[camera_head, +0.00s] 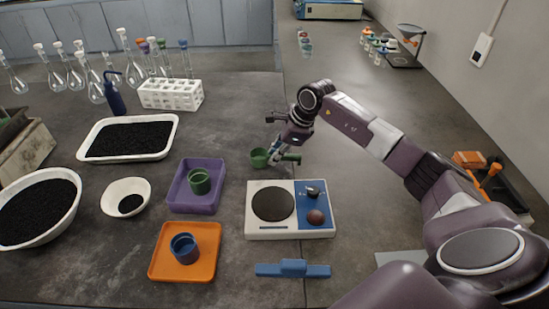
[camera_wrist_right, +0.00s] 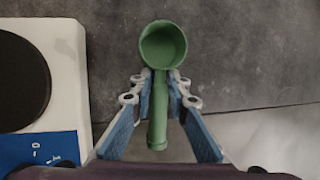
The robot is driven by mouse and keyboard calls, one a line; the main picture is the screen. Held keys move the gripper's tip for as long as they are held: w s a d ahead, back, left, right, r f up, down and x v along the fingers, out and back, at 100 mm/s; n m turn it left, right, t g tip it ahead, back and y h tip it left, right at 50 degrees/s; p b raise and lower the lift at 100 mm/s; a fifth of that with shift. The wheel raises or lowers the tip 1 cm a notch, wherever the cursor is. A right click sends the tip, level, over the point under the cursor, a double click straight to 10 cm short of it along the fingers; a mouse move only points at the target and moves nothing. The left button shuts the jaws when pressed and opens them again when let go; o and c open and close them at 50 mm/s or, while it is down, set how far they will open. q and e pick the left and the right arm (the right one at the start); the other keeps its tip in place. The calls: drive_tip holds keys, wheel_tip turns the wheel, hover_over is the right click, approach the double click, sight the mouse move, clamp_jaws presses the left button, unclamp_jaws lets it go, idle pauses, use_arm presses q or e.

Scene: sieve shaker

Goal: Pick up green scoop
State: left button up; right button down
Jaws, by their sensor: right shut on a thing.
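The green scoop (camera_head: 260,158) is at the middle of the dark bench in the head view, just behind the white and blue hotplate device. In the right wrist view the scoop (camera_wrist_right: 162,46) shows its round open cup at the top and its handle running down between the fingers. My right gripper (camera_head: 278,157) is at the scoop's handle, with its fingertips (camera_wrist_right: 160,80) on both sides of the handle near the cup, shut on it. I cannot tell whether the scoop touches the bench. My left gripper is not in view.
The hotplate device (camera_head: 254,228) stands in front of the scoop. A purple tray (camera_head: 213,209) and an orange tray (camera_head: 210,270) hold small cups at left. A blue bar-shaped tool (camera_head: 293,269) lies in front. A white rack (camera_head: 171,94) and glass flasks stand behind left.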

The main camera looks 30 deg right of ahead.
wheel_tip(320, 180, up, 19)
drive_tip(key=b, duration=0.1)
